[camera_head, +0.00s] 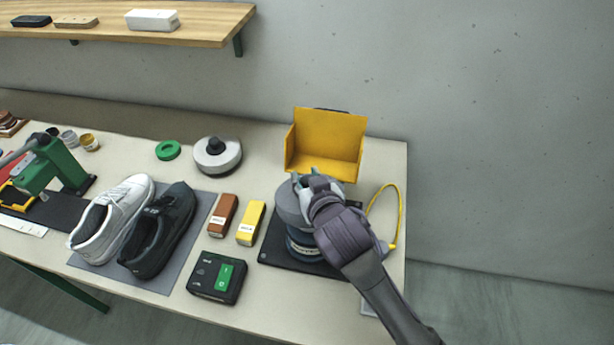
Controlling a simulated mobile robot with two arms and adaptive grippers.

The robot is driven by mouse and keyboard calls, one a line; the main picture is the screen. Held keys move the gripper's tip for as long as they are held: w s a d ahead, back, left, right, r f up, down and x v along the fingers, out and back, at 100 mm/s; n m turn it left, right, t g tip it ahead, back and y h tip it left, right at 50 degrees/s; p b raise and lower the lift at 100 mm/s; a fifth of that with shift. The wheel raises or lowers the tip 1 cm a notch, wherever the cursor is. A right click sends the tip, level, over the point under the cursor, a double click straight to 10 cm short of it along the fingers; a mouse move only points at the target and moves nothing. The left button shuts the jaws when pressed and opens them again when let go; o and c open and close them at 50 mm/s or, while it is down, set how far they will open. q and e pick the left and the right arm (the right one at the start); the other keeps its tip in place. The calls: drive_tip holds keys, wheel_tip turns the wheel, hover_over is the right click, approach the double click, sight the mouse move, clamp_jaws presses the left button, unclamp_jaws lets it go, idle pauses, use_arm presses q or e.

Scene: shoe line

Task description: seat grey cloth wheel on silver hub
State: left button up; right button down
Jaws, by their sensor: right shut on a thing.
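The grey cloth wheel (291,208) is in my right gripper (314,184), which is shut on it. The wheel is just over the dark round machine body (301,246), in front of the yellow hood. The silver hub is hidden behind the wheel and gripper, so I cannot tell whether the wheel touches it or is around it. My left gripper is not in view.
The yellow hood (329,138) stands close behind the wheel, and a yellow cable (395,216) curves at right. A white wheel with a dark knob (217,155), a green ring (168,150), shoes (158,232) and a switch box (217,277) lie to the left.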

drive_tip(key=shift+f, duration=0.4)
drive_tip(key=shift+r, duration=0.2)
drive_tip(key=shift+r+p, duration=0.65)
drive_tip(key=shift+p, duration=0.05)
drive_tip(key=shift+p, duration=0.3)
idle(0.6)
drive_tip(key=shift+f+b, duration=0.5)
drive_tip(key=shift+f, duration=0.35)
idle(0.4)
drive_tip(key=shift+r, duration=0.2)
drive_tip(key=shift+r+p, duration=0.65)
drive_tip(key=shift+p, duration=0.35)
